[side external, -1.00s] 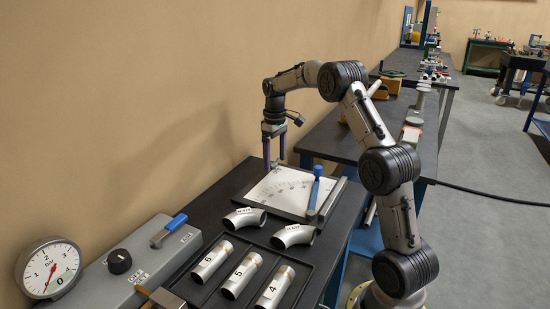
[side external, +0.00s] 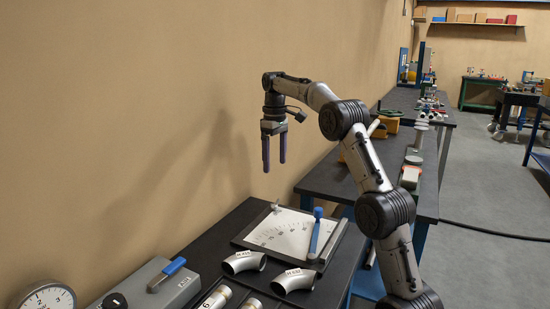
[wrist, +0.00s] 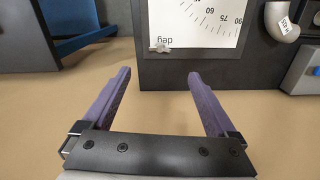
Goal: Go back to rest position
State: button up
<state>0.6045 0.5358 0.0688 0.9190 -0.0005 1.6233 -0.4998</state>
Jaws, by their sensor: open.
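My gripper (side external: 274,168) hangs in the air above the back edge of the dark bench, fingers pointing down. Its two purple fingers are apart with nothing between them; they also show open and empty in the wrist view (wrist: 158,75). Below it lies a white angle plate (side external: 290,232) with a printed scale and a blue-handled arm (side external: 315,232). In the wrist view the angle plate (wrist: 212,18) is past the fingertips at the top. The rest position itself is not marked in any view.
Two bent pipe elbows (side external: 244,262) (side external: 293,281) lie in front of the plate. A grey box with a blue lever (side external: 166,275) and a pressure gauge (side external: 45,298) stand at the lower left. The tan wall is close behind my gripper. A second bench (side external: 330,181) stands behind.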

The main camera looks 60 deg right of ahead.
jog(key=shift+r, duration=0.35)
jog(key=s+a+r+n+t, duration=0.1)
jog(key=s+a+r, duration=0.2)
jog(key=a+r, duration=0.4)
jog(key=s+a+r+n+t, duration=0.15)
jog(key=a+r, duration=0.25)
jog(key=a, duration=0.5)
jog(key=s+a+f+t, duration=0.1)
jog(key=s+a+t, duration=0.1)
jog(key=s+a, duration=0.8)
jog(key=s+a+f+m+t, duration=0.1)
jog(key=s+a+f, duration=0.2)
jog(key=s+f, duration=0.8)
notch_tip(320, 180, down, 4)
jog(key=shift+f, duration=0.1)
